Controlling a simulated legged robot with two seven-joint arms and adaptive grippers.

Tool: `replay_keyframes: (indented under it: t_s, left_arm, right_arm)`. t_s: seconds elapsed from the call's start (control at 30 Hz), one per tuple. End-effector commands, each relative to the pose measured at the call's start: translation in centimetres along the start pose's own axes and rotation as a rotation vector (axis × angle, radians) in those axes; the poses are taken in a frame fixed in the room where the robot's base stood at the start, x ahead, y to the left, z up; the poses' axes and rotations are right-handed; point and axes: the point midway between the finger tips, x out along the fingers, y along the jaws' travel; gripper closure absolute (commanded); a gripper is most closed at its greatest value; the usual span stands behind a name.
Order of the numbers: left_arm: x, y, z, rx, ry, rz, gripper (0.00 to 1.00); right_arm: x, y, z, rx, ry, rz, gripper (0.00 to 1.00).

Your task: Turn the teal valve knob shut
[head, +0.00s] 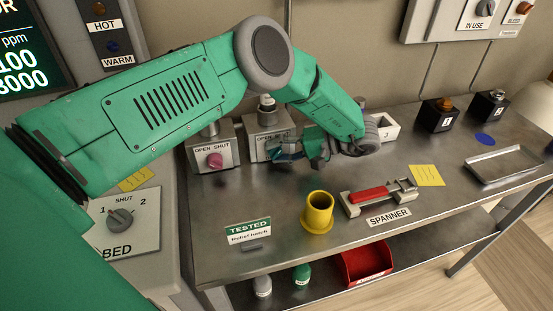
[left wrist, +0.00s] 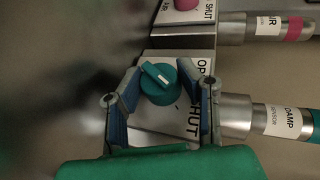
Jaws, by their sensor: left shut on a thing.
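The teal valve knob (left wrist: 158,82) shows in the left wrist view on a pale plate lettered OPEN and SHUT. A raised ridge with a white mark crosses its face, slanting; which word it points to is hard to tell. My left gripper (left wrist: 166,98) has a finger on each side of the knob and is shut on it. In the head view my left gripper (head: 290,151) is at the front of the valve box (head: 268,122), largely covering its plate and hiding the knob. My right gripper is not in view.
A similar box with a pink knob (head: 215,160) stands just left. A yellow cup (head: 318,212), a red-handled spanner (head: 368,194) in its holder and a metal tray (head: 503,167) are on the bench (head: 290,190). The bench front between the cup and the boxes is clear.

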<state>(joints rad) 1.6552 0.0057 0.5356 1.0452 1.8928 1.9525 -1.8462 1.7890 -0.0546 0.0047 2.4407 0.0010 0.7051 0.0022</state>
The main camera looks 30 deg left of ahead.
Motion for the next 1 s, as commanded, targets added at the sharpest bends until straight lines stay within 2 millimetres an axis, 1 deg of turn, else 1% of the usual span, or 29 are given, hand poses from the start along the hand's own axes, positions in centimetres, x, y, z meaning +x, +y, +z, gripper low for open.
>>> replay_keyframes:
  t_s: [0.03, 0.2, 0.67, 0.7, 0.73, 1.0]
  left_arm:
    - [-0.11, 0.48, -0.02, 0.006, 0.005, -0.006, 0.98]
    - [-0.16, 0.37, -0.04, 0.02, 0.004, -0.041, 0.98]
    - [-0.18, 0.3, -0.08, 0.026, 0.004, -0.052, 0.98]
    - [-0.18, 0.3, -0.08, 0.026, 0.004, -0.052, 0.66]
    - [-0.18, 0.3, -0.07, 0.026, 0.003, -0.052, 0.6]
    - [-0.02, 0.1, 0.07, 0.024, 0.0, -0.055, 0.6]
  right_arm:
    - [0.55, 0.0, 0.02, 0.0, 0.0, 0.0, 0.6]
    - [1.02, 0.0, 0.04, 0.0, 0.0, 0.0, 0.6]
    - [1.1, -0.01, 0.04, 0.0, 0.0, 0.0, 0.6]
    - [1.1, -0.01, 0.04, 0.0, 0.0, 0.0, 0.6]
    - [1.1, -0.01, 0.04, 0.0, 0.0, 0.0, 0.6]
    - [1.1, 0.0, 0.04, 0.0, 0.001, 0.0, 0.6]
